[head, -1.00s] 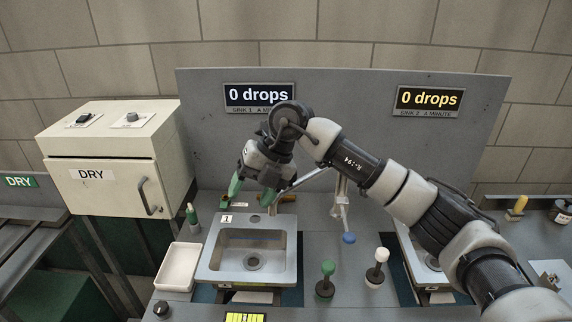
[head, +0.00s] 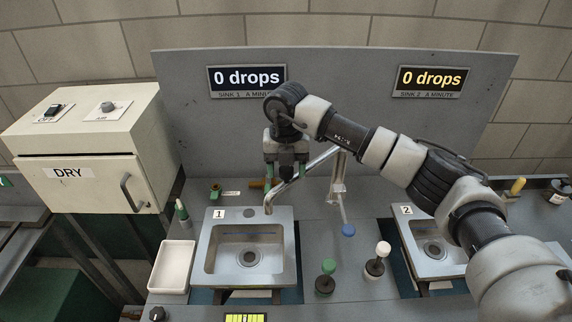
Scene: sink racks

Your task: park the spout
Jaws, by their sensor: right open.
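The metal spout (head: 311,168) runs from its upright pipe (head: 338,180) down and left. Its tip hangs over the back edge of sink 1 (head: 212,240). My right gripper (head: 283,178) points down with its green fingers apart, at the left half of the spout. The spout passes close by the fingers in the picture. I cannot tell whether they touch it or stand on either side of it. My left gripper is not in view.
Sink 2 (head: 404,236) is at the right. A green knob (head: 328,266), a white knob (head: 383,249) and a blue-ended lever (head: 348,230) stand between the sinks. A white tray (head: 173,267) lies left of sink 1. Both signs (head: 247,78) read 0 drops.

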